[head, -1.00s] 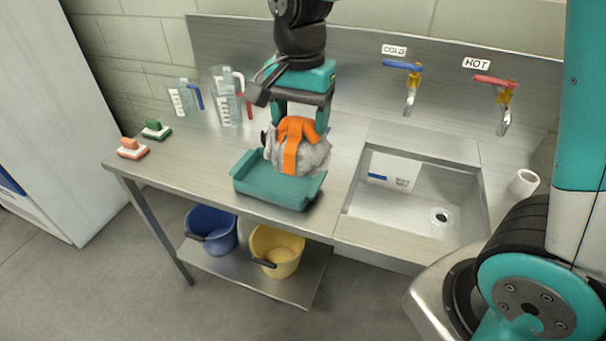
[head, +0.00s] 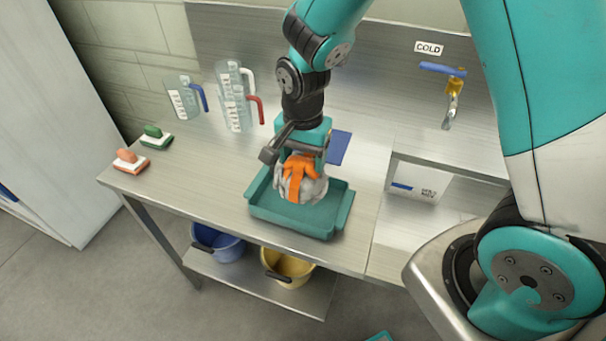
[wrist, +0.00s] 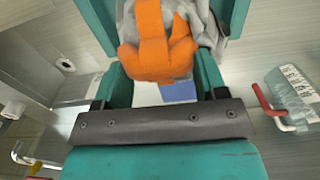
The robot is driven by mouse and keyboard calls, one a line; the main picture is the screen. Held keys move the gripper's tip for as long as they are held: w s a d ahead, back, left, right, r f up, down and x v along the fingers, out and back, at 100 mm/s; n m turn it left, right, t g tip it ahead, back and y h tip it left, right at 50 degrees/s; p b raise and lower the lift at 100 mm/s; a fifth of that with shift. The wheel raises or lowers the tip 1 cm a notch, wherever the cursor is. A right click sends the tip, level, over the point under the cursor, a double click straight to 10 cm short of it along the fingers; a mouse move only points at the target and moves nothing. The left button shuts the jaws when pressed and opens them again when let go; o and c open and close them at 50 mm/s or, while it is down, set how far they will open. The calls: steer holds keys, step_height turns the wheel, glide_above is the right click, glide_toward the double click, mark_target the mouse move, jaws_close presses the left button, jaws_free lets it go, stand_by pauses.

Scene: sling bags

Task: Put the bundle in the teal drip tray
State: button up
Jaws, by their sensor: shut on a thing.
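The bundle (head: 309,188) is a grey cloth lump with orange straps. My gripper (head: 303,168) is shut on it from above. The teal drip tray (head: 318,222) lies on the steel counter, and the bundle is over its inside, within the rim as seen in the head view. I cannot tell whether the bundle touches the tray floor. In the wrist view the bundle (wrist: 158,40) sits between the two teal fingers, its grey cloth partly hidden by orange. The tray's back part is hidden behind the bundle and gripper.
Clear measuring jugs (head: 236,103) stand behind left, and two brushes (head: 131,161) lie at the counter's left end. A blue flat item (head: 338,147) lies behind the tray. Blue (head: 226,246) and yellow (head: 289,267) buckets stand below.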

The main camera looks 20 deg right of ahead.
mark_target(304, 179)
steer(key=shift+f+p, duration=0.35)
steer(key=shift+f, duration=3)
steer(key=shift+f, duration=0.2)
steer(key=o, duration=1.4)
steer(key=shift+r, duration=0.15)
step_height(304, 179, up, 12)
steer(key=shift+f+b, duration=0.15)
steer(key=shift+b, duration=0.95)
steer(key=s+a+r+n+y, duration=0.1)
steer(key=s+r+n, duration=0.3)
steer(key=s+n, duration=0.1)
steer(key=s+a+r+n+y, duration=0.1)
steer(key=s+a+r+n, duration=0.1)
steer(key=s+n, duration=0.4)
steer(key=s+a+r+n+y, duration=0.2)
steer(key=s+r+n, duration=0.3)
steer(key=s, duration=0.2)
steer(key=shift+s+r, duration=0.2)
steer(key=shift+r, duration=0.15)
